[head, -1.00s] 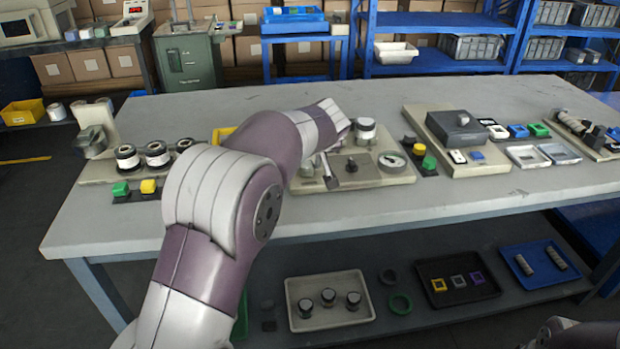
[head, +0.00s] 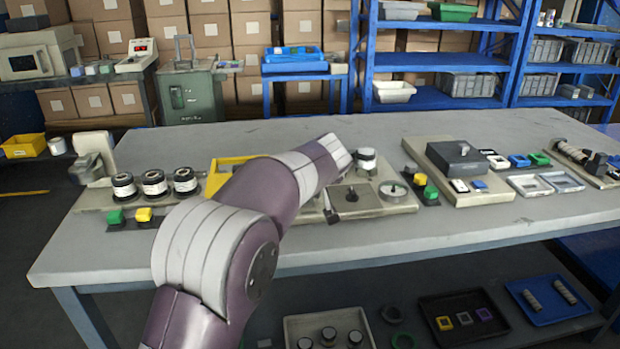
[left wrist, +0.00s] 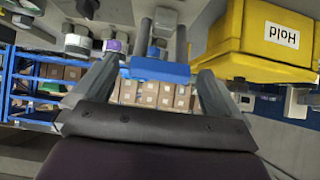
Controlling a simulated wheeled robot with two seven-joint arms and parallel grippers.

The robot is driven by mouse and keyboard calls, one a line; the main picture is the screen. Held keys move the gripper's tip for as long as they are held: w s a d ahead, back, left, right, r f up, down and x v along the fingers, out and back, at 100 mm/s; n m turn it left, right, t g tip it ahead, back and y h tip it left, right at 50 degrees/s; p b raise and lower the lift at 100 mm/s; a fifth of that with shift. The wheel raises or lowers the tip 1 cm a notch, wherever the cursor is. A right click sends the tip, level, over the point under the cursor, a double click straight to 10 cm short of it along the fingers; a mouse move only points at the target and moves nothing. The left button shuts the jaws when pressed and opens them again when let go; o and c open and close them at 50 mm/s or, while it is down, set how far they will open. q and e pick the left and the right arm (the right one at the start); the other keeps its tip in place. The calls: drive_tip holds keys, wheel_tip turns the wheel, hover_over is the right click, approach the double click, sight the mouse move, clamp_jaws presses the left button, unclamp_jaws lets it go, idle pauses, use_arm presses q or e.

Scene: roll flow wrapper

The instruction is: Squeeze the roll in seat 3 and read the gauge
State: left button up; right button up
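Three dark rolls with white labels stand in a row of seats at the left of the table: a left one (head: 123,187), a middle one (head: 154,183) and a right one (head: 185,181). No seat numbers are readable. A round dial (head: 393,192), perhaps the gauge, lies on the centre plate; its reading is too small. Another white-banded roll (head: 366,160) stands behind it. My left arm reaches over the table, hiding its gripper in the head view. My right gripper is out of view.
The yellow bin, marked "Hold", also shows partly behind my arm in the head view (head: 222,172). A dark grey box (head: 458,158) stands right of centre. The table's front strip is clear at the right.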

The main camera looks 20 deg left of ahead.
use_arm(q)
drive_tip(key=v, duration=1.2)
drive_tip(key=shift+s+r+p, duration=0.2)
drive_tip(key=shift+s+p, duration=0.05)
drive_tip(key=shift+p, duration=0.1)
drive_tip(key=shift+d, duration=0.15)
drive_tip(key=s+d+f+m+g+h, duration=0.1)
drive_tip(key=s+d+f+m+h, duration=0.15)
drive_tip(key=f, duration=0.45)
drive_tip(key=s+d+f+m+g+h, duration=0.1)
drive_tip(key=s+d+f+m, duration=0.2)
drive_tip(key=f, duration=0.4)
drive_tip(key=s+a+f+m+g+h, duration=0.15)
drive_tip(key=s+f+g, duration=0.35)
drive_tip(key=s+f, duration=0.9)
wheel_tip(320, 180, up, 26)
drive_tip(key=s+p, duration=0.2)
drive_tip(key=p, duration=2.3)
